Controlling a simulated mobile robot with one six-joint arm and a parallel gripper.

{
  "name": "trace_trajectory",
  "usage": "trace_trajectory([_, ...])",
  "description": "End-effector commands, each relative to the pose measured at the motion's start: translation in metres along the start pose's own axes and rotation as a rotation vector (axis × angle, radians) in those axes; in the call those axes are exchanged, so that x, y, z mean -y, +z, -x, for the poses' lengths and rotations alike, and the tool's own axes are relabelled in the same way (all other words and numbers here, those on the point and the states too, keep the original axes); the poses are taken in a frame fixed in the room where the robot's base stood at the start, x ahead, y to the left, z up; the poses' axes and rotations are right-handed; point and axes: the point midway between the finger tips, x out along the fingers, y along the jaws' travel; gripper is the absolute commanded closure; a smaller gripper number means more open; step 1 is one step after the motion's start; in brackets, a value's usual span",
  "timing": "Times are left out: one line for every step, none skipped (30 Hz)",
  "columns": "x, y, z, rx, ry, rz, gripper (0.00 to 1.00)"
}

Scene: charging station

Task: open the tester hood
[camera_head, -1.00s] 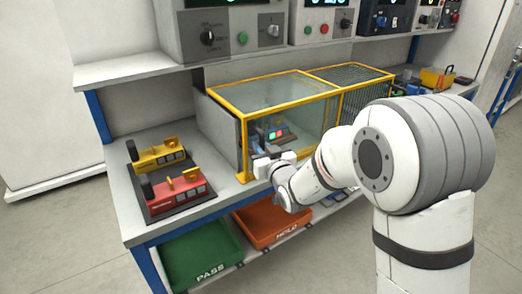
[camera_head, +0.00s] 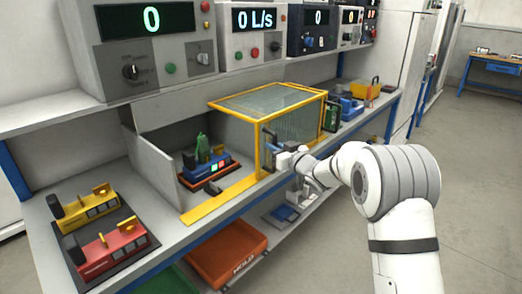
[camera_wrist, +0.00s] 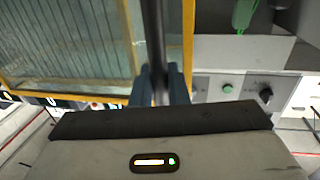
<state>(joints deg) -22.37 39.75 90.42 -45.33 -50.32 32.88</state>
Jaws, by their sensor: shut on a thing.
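The tester hood (camera_head: 262,98) is a clear box with a yellow frame. It stands at the right part of the tester, and the left bay is uncovered. A blue device (camera_head: 206,168) with a green part on top sits in that bay. My gripper (camera_head: 274,150) is at the hood's front left corner post, shut on the dark upright hood handle (camera_head: 266,138). In the wrist view the dark handle bar (camera_wrist: 154,35) runs between my gripper's blue-grey fingers (camera_wrist: 160,88), with the hood's mesh and yellow frame beside it.
A red tester (camera_head: 108,250) and a yellow tester (camera_head: 90,208) stand on a dark mat at the left. Instruments with displays (camera_head: 145,50) line the shelf above. An orange HOLD bin (camera_head: 228,250) sits below the bench. A yellow box (camera_head: 365,90) and blue items lie to the right.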

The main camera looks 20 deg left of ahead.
Motion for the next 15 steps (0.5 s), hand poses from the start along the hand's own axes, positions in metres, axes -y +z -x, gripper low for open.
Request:
trace_trajectory([-0.007, -0.001, -0.001, 0.002, 0.003, -0.001, 1.00])
trace_trajectory([-0.010, 0.000, -0.002, 0.002, 0.001, -0.001, 1.00])
trace_trajectory([-0.012, 0.000, -0.003, 0.002, 0.000, -0.001, 1.00])
trace_trajectory([-0.014, 0.000, -0.004, 0.003, -0.001, -0.001, 1.00])
trace_trajectory([-0.015, 0.001, -0.004, 0.003, -0.002, -0.002, 1.00])
trace_trajectory([-0.016, 0.001, -0.005, 0.003, -0.003, -0.002, 1.00])
trace_trajectory([-0.017, 0.001, -0.006, 0.002, -0.004, -0.002, 1.00])
trace_trajectory([-0.017, 0.001, -0.006, 0.002, -0.005, -0.002, 1.00])
trace_trajectory([-0.018, 0.001, -0.006, 0.002, -0.006, -0.001, 1.00])
trace_trajectory([-0.017, 0.001, -0.007, 0.002, -0.006, -0.001, 1.00])
trace_trajectory([-0.017, 0.001, -0.007, 0.002, -0.007, -0.001, 1.00])
trace_trajectory([-0.017, 0.001, -0.007, 0.002, -0.008, -0.001, 1.00])
trace_trajectory([-0.016, 0.001, -0.007, 0.002, -0.008, -0.001, 1.00])
trace_trajectory([-0.016, 0.001, -0.008, 0.002, -0.009, -0.001, 1.00])
trace_trajectory([-0.015, 0.001, -0.008, 0.002, -0.010, -0.001, 1.00])
